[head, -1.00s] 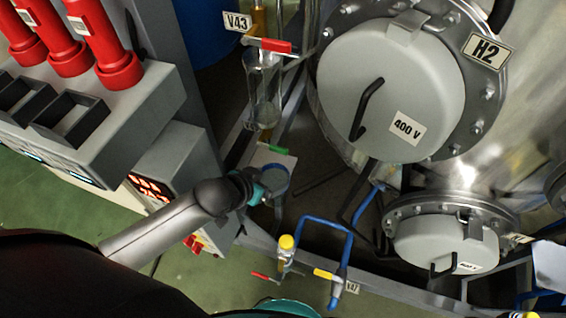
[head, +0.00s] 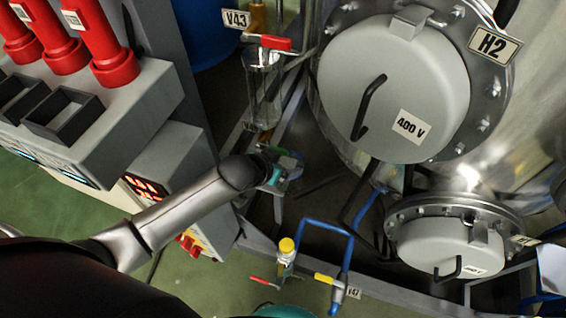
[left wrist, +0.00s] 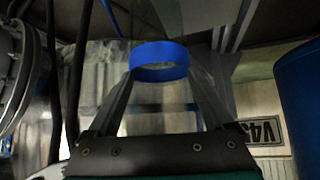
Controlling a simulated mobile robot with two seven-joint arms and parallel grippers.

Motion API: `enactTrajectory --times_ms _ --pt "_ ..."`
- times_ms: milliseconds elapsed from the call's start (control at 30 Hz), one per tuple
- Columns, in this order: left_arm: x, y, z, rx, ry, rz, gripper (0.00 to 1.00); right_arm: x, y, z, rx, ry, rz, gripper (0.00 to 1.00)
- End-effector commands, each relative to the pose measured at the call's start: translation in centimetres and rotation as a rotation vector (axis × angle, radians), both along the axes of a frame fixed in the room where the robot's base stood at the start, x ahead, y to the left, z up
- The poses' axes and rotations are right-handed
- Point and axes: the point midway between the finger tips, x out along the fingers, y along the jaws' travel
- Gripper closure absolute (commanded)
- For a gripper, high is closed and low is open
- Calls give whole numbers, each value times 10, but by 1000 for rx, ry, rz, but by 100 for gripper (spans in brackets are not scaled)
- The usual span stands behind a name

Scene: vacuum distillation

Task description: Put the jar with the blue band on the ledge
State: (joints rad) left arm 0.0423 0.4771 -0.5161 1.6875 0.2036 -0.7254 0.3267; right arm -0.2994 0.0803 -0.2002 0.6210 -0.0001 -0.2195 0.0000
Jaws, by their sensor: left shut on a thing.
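The jar with the blue band (left wrist: 160,73) is between the two fingers of my left gripper in the left wrist view. Its blue ring is clear there; the glass around it is hard to make out. In the head view my left gripper (head: 281,176) is shut on the jar, beside the lower part of the metal frame below the V43 valve. The jar is mostly hidden there by the gripper and wrist. I cannot tell which surface is the ledge, or whether the jar touches anything. My right gripper is not in view.
A clear glass vessel (head: 262,92) stands under the red-handled V43 valve (head: 270,43). A large tank with a round cover (head: 395,80) is close on the right. A grey control cabinet (head: 150,85) stands left.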

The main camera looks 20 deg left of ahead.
Motion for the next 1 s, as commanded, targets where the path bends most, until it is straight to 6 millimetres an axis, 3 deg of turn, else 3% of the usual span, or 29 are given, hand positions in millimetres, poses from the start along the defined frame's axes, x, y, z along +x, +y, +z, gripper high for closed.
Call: enactTrajectory --times_ms 67,100,200,567,1000 --pt "0 0 -2 0 -1 0 100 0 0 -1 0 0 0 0" --pt "0 0 -3 1 0 1 13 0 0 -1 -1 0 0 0" --pt "0 0 -3 1 0 1 2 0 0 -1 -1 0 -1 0" --pt "-2 1 3 0 0 0 0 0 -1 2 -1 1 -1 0" --pt "-53 17 57 1 2 -1 0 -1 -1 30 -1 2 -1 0"
